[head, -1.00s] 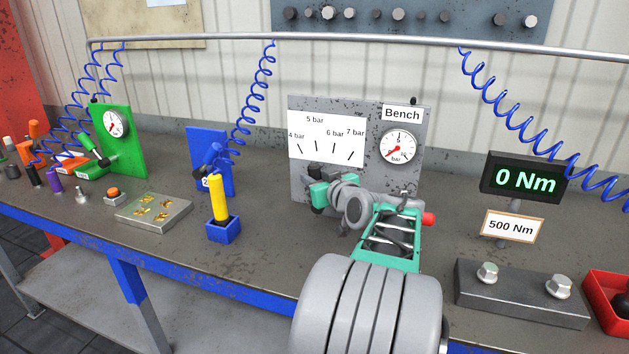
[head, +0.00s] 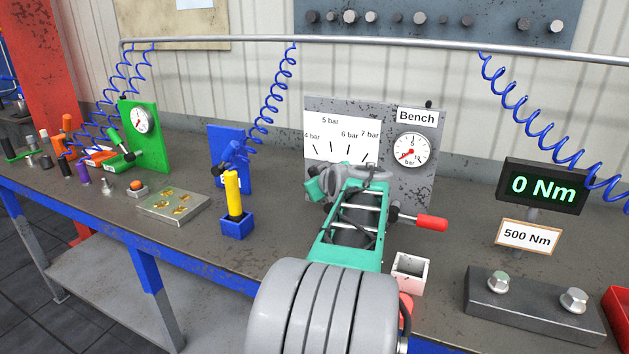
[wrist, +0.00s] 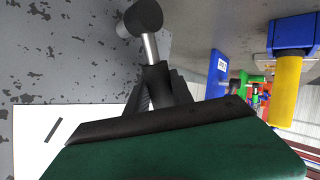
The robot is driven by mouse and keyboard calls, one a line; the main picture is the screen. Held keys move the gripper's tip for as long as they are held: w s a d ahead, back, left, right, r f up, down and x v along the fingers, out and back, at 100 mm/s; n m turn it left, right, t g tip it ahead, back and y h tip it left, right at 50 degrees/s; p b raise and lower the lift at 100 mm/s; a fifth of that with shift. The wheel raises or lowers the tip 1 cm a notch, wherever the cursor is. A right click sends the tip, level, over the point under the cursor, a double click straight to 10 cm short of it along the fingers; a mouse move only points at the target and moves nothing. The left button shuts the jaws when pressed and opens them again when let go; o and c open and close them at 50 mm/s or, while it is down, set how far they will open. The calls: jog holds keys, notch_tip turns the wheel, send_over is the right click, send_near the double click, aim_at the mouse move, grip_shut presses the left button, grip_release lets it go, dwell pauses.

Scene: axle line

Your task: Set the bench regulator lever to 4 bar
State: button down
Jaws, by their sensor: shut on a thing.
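The bench regulator panel (head: 376,118) is a speckled grey plate with a "Bench" label. Its white scale (head: 341,134) is marked 4, 5, 6 and 7 bar. Its round gauge (head: 410,151) has a red needle pointing to the lower left. My gripper (head: 315,187) is in front of the panel, below the left part of the scale. In the wrist view, my gripper (wrist: 160,92) is shut on the lever (wrist: 150,47), which has a silver stem and a dark rounded end. In the head view my arm and gripper hide most of the lever, so its exact mark cannot be read.
A red handle (head: 432,222) sticks out right of my arm, above a white open box (head: 408,273). A yellow-handled tool (head: 233,194) stands in a blue holder to the left. A torque display (head: 541,188) reads 0 Nm at right. Blue coiled hoses hang from the rail.

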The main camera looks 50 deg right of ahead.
jog(key=shift+f, duration=0.1)
jog(key=c, duration=1.4)
grip_release()
jog(key=v, duration=0.7)
jog(key=shift+s+a+r, duration=0.2)
jog(key=shift+s+a, duration=0.05)
